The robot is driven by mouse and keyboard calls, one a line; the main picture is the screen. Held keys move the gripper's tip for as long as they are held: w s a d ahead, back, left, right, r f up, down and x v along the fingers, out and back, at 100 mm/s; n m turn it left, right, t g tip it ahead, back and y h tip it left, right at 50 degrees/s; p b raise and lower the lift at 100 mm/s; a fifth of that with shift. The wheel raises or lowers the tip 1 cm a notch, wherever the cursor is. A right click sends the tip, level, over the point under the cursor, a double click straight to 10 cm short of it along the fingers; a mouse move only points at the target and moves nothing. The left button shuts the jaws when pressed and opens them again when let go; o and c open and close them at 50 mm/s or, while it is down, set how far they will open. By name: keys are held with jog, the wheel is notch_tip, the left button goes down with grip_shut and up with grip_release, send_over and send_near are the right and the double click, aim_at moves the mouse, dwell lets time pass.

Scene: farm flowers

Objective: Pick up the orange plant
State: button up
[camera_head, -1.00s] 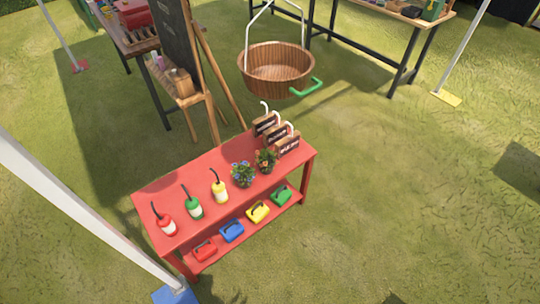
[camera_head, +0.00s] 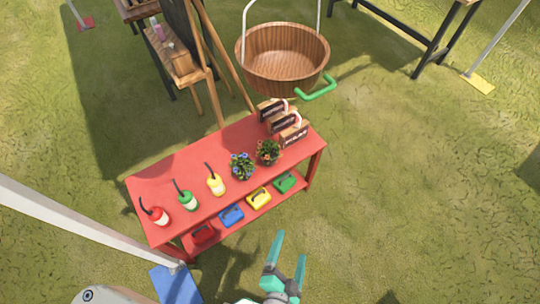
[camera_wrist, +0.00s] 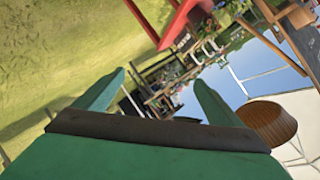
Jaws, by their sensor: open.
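The orange plant (camera_head: 268,151) is a small dark-green plant with orange blooms. It stands upright on the red table (camera_head: 160,180), right of a plant with blue flowers (camera_head: 242,166). My gripper (camera_head: 288,247) is open and empty in the head view, in front of the table and apart from it, well below the plants in the picture. In the wrist view my gripper's two teal fingers (camera_wrist: 160,92) are spread with nothing between them.
Red, green and yellow bottles (camera_head: 216,181) stand left of the plants. Wooden boxes (camera_head: 284,120) stand behind right. Coloured items (camera_head: 232,214) line the lower shelf. A white pole (camera_head: 90,222) crosses at left. Grass at right is open.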

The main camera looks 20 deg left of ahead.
jog(key=w+a+f+m+y, duration=0.1)
jog(key=w+a+f+m, duration=0.1)
jog(key=w+f+m, duration=0.3)
jog(key=m+g+y, duration=0.4)
jog(key=m+y, duration=0.3)
jog(key=m, duration=0.7)
send_near(269, 153)
jog(key=shift+x, duration=4.3)
jog(key=shift+c, duration=0.5)
jog(key=shift+d+r, duration=0.1)
jog(key=c, duration=1.2)
